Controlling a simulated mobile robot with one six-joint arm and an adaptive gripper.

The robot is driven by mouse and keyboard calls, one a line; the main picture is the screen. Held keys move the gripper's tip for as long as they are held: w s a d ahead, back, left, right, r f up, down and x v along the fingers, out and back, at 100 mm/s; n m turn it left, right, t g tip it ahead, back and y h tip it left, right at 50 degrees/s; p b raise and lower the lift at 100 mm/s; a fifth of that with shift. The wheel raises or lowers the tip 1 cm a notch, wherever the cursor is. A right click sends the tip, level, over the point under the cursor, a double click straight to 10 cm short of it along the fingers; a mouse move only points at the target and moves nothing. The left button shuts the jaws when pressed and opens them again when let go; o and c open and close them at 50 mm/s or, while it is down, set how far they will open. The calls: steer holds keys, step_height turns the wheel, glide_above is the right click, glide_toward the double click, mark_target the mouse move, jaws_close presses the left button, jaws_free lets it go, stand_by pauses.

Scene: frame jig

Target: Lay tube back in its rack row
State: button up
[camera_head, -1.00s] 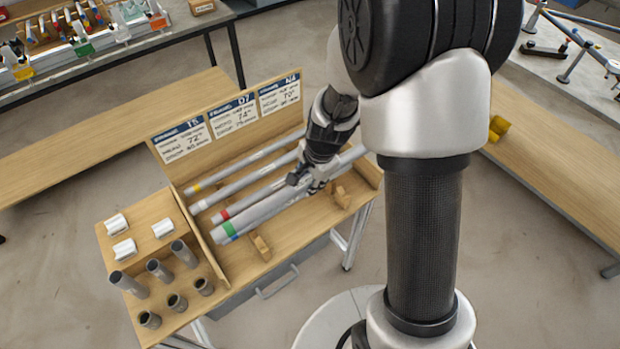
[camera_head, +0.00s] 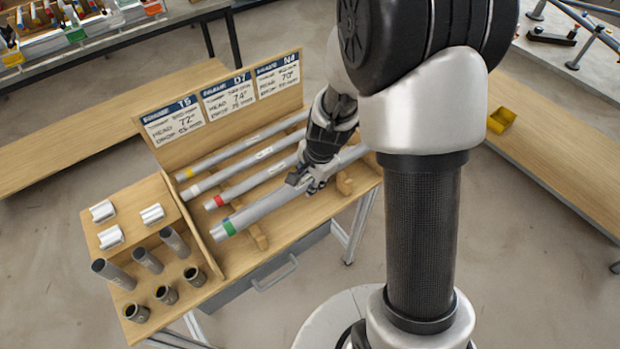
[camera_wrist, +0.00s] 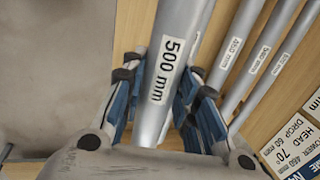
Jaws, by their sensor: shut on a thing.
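A grey tube with a green end band (camera_head: 262,207) slants across the front of the wooden rack (camera_head: 240,262). My gripper (camera_head: 308,184) is shut on it, right of its middle. In the wrist view the tube (camera_wrist: 178,30), labelled "500 mm", runs between my gripper's blue-sided fingers (camera_wrist: 160,95). The red-banded tube (camera_head: 245,185), the white-ended tube (camera_head: 230,175) and the yellow-banded tube (camera_head: 215,160) lie behind it, roughly parallel. A notched wooden support (camera_head: 258,236) shows under the held tube's left part. I cannot tell whether the tube touches it.
A sign board (camera_head: 205,108) with three cards stands behind the tubes. Left of a divider are white fittings (camera_head: 103,211), upright grey pipe pieces (camera_head: 147,260) and dark rings (camera_head: 166,295). A drawer handle (camera_head: 275,277) projects at the front. Floor around the bench is clear.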

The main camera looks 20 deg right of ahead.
steer(key=shift+s+d+f+b+x, duration=0.1)
steer(key=shift+s+b+x, duration=0.2)
steer(key=shift+b+x, duration=0.95)
steer(key=shift+s+d+f+b+x, duration=0.1)
steer(key=shift+s+b+x, duration=0.2)
steer(key=shift+b+x, duration=0.9)
steer(key=shift+s+d+b+x, duration=0.1)
steer(key=shift+s+b+x, duration=0.2)
steer(key=shift+b+x, duration=0.95)
steer(key=shift+w+f, duration=0.1)
steer(key=shift+f, duration=0.4)
steer(key=o, duration=1.1)
steer(key=s+a+r+n+t, duration=0.1)
steer(key=s+r+n, duration=0.3)
steer(key=r, duration=0.6)
steer(key=s+r+n, duration=0.3)
steer(key=s+r, duration=0.4)
steer(key=r, duration=0.4)
steer(key=s+r+n, duration=0.1)
steer(key=s+n, duration=0.1)
steer(key=s, duration=0.1)
steer(key=s+r+n, duration=0.1)
steer(key=s+n, duration=0.2)
steer(key=s, duration=0.1)
steer(key=s+a+r+n+t, duration=0.1)
steer(key=s+n, duration=0.1)
steer(key=s, duration=0.2)
steer(key=shift+r+h, duration=0.15)
steer(key=shift+h, duration=0.25)
